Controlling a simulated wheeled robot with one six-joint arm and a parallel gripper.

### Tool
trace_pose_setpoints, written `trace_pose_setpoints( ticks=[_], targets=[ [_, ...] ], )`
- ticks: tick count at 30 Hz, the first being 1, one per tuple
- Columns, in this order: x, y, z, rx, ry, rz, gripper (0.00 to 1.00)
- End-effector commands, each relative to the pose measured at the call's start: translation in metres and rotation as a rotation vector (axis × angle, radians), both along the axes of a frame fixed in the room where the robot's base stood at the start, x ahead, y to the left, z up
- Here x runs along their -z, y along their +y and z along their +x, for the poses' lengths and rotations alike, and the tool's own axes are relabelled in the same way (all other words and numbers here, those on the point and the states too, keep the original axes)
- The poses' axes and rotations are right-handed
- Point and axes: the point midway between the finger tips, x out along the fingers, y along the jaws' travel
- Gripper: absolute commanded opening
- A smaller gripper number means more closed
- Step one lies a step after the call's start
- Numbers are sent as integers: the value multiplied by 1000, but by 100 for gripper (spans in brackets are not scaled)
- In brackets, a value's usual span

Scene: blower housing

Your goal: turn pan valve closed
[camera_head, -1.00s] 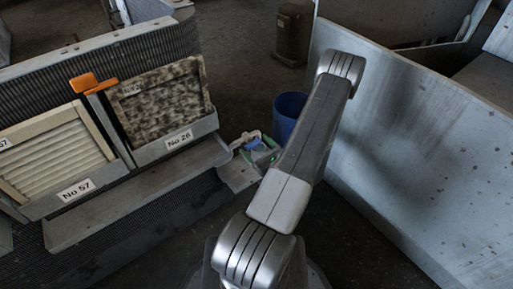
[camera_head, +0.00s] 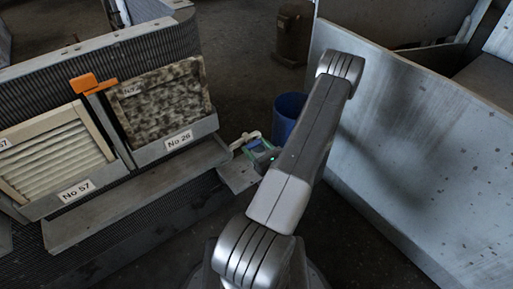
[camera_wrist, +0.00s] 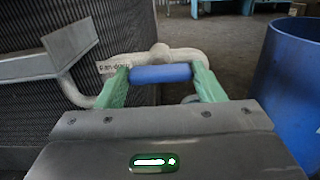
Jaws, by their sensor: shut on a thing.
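The pan valve's blue handle (camera_wrist: 160,73) lies level across the wrist view, in front of a pale curved pipe (camera_wrist: 187,56). A small tag (camera_wrist: 114,65) on the pipe seems to read "Pan drain". My gripper (camera_wrist: 161,79) has green fingers, one at each end of the blue handle, and is shut on it. In the head view my gripper (camera_head: 262,153) is small beside the metal ledge, partly hidden by my arm. The valve's body is hidden behind the handle and fingers.
A blue bin (camera_wrist: 293,85) stands close to the right of my gripper; it also shows in the head view (camera_head: 287,118). Framed filters labelled No 26 (camera_head: 162,100) and No 57 (camera_head: 52,155) and an orange handle (camera_head: 92,84) are at left. A large metal panel (camera_head: 420,150) stands at right.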

Motion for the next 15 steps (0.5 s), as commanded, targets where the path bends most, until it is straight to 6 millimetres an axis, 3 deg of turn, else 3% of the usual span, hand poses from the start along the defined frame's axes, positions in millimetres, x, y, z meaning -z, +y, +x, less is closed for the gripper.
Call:
trace_pose_setpoints(
  ticks=[6, 7, 9, 10, 15],
  targets=[
    [0, 0, 0, 0, 3, 2, 39],
    [0, 0, 0, 0, 3, 2, 66],
    [0, 0, 0, 0, 3, 2, 79],
    [0, 0, 0, 0, 3, 2, 84],
    [0, 0, 0, 0, 1, 2, 84]
  ],
)
